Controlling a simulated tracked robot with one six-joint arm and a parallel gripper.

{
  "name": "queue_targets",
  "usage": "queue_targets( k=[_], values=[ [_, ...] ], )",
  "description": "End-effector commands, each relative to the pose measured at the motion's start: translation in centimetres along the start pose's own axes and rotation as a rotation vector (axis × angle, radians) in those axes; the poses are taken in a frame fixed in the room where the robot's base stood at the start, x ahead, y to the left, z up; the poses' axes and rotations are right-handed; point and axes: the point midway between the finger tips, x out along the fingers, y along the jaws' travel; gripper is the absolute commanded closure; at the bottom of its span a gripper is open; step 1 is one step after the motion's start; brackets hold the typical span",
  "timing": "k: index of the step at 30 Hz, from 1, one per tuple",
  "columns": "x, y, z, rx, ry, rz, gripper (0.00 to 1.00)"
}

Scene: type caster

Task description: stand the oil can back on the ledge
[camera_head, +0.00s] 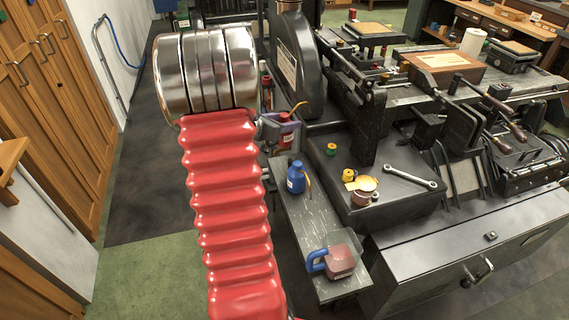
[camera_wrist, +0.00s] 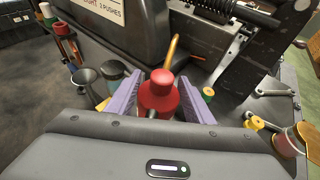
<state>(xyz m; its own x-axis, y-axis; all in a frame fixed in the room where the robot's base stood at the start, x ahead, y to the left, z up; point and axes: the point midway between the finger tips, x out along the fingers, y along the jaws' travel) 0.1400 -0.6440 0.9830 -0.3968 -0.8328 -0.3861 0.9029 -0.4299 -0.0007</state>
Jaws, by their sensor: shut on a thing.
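A red oil can (camera_head: 285,117) with a thin yellow-orange spout is held between the purple jaws of my gripper (camera_head: 281,131), beside the dark machine. In the wrist view the red can (camera_wrist: 159,98) sits between both jaws, its spout pointing away. It looks roughly upright. My gripper (camera_wrist: 160,95) is shut on it. The can's base is hidden, so I cannot tell whether it touches anything. A grey ledge (camera_head: 315,240) runs along the machine's near side, in front of my gripper. A blue can (camera_head: 296,178) with an orange spout stands on it.
A wrench (camera_head: 410,178), a small yellow can (camera_head: 349,175) and a copper-coloured pot (camera_head: 363,192) are on the dark machine bed. Bare ledge shows between blue can and jug.

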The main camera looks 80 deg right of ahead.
Motion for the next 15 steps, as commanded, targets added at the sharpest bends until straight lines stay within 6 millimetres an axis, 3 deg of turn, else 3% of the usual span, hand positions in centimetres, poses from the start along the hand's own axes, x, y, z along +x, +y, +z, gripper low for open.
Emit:
queue_targets(
  k=[7, 15],
  values=[
    [0.3, 0.0, -0.7, -0.001, 0.001, -0.001, 0.81],
    [1.8, 0.1, -4.5, -0.003, 0.002, -0.001, 0.81]
  ],
)
